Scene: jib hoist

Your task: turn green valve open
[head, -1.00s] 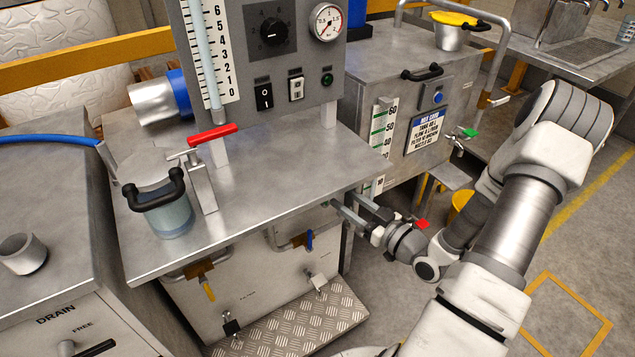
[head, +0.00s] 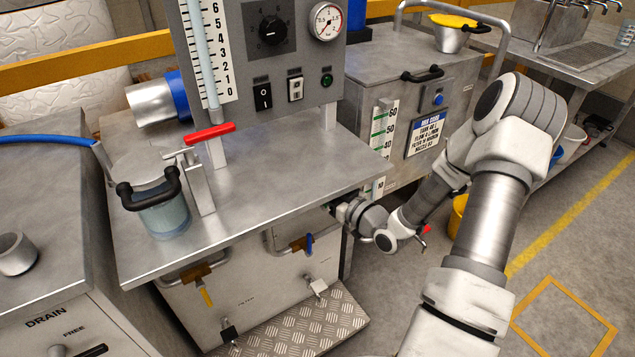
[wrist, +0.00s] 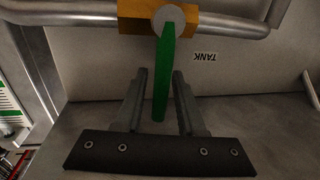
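The green valve shows in the wrist view as a long green lever (wrist: 162,85) on a brass body (wrist: 132,18) set in a grey pipe. The lever points down the picture from a round pale hub. My gripper (wrist: 160,73) is open, with one finger on each side of the lever. A gap shows on the left, and a narrower one on the right. In the head view my gripper (head: 338,208) reaches under the right edge of the bench, its fingertips hidden. I cannot see this green lever in the head view.
A label reading TANK (wrist: 206,57) lies right of the lever. The steel bench top (head: 290,170) overhangs my gripper. A blue-handled valve (head: 309,244) and a yellow-handled valve (head: 206,296) sit under the bench. A tread plate (head: 300,325) lies below.

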